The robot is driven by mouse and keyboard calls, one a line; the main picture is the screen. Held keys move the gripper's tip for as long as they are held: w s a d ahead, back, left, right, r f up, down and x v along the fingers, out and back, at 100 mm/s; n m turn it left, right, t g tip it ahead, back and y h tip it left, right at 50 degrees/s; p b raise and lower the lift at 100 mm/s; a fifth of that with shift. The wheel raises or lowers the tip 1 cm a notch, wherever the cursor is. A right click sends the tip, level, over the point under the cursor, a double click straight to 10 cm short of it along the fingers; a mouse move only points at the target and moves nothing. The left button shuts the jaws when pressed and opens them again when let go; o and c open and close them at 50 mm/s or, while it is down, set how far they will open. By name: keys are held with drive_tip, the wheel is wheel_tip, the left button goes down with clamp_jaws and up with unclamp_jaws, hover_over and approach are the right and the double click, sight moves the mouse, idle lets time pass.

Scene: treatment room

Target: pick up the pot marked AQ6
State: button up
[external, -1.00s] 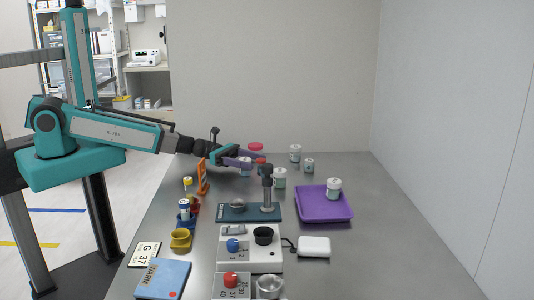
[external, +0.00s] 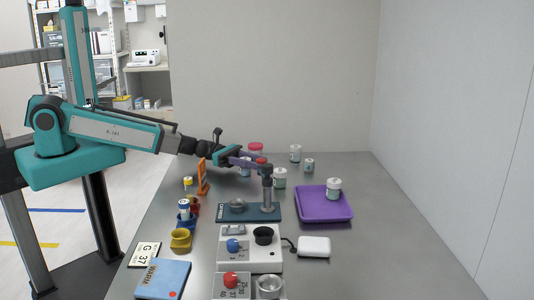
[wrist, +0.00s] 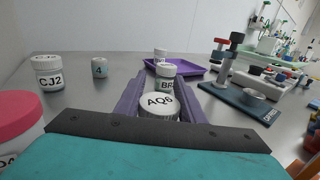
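The pot marked AQ6 (wrist: 160,104) has a white lid and sits between my gripper's two purple fingers in the wrist view. In the external view the same pot (external: 245,171) stands on the far left of the bench, partly hidden by the fingers. My gripper (wrist: 162,92) reaches in from the left, and its fingers lie against both sides of the pot with no clear gap. The gripper also shows in the external view (external: 252,161). The pot looks upright; whether its base touches the bench is hidden.
A pot marked BR (wrist: 166,77) stands just beyond the fingers. A CJ2 pot (wrist: 48,73), a small pot marked 4 (wrist: 99,68) and a red-lidded jar (wrist: 14,122) stand to the left. A purple tray (external: 342,214) holds another pot. A post stand (external: 267,190) is nearby.

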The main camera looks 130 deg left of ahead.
drive_tip(key=shift+r, duration=0.15)
drive_tip(key=shift+c, duration=0.3)
wheel_tip(320, 180, up, 10)
drive_tip(key=b, duration=0.1)
drive_tip(key=shift+b, duration=0.35)
idle(0.3)
drive_tip(key=shift+a, duration=0.1)
idle(0.5)
